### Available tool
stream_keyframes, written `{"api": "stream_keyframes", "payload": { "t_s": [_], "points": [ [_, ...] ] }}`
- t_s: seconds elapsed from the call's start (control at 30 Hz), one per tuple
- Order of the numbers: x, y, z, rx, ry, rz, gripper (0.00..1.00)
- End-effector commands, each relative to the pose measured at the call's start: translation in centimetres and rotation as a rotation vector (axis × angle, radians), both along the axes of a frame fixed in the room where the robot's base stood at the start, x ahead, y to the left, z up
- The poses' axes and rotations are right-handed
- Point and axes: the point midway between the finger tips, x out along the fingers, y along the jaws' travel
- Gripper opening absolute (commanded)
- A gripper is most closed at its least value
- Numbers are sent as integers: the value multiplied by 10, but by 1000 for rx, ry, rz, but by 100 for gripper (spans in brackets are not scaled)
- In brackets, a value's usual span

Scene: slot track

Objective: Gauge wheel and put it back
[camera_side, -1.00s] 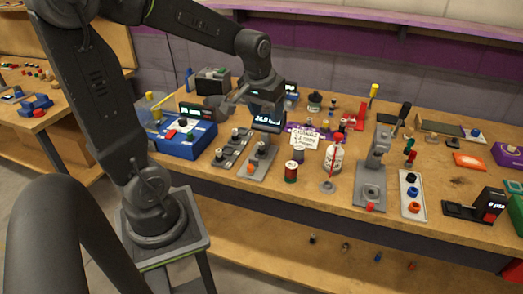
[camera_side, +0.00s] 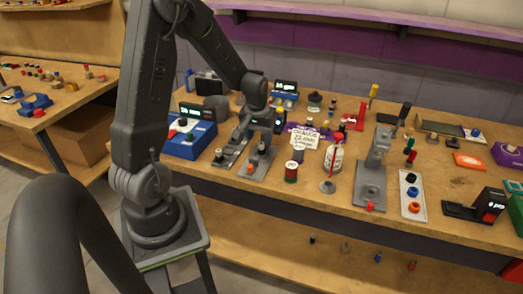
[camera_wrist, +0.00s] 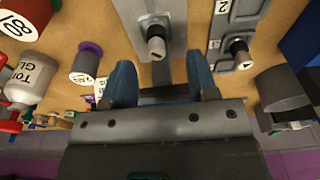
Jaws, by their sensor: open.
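The slot rack (camera_side: 229,154) is a long grey strip on the bench; its numbered end shows in the wrist view (camera_wrist: 216,32). A dark wheel-like piece (camera_wrist: 238,50) stands on it there. The grey gauge base (camera_side: 258,170) lies beside it, with an orange part at its front. A dark piece with a pale end (camera_wrist: 156,42) stands on this base, also in the side view (camera_side: 262,148). My gripper (camera_wrist: 162,80) is open and empty, its blue fingers apart just short of that piece.
A blue box (camera_side: 190,142) stands to the left. A grey press stand (camera_side: 372,175) is further right.

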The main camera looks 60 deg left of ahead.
Motion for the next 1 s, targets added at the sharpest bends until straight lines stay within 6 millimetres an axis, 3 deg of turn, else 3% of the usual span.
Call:
{"api": "stream_keyframes", "payload": {
  "t_s": [0.33, 0.67, 1.0],
  "points": [
    [8, 2, -44, -2, 2, 1, 53],
    [9, 3, -51, -1, -2, 0, 53],
    [9, 3, -51, -1, -2, 0, 22]
  ]
}}
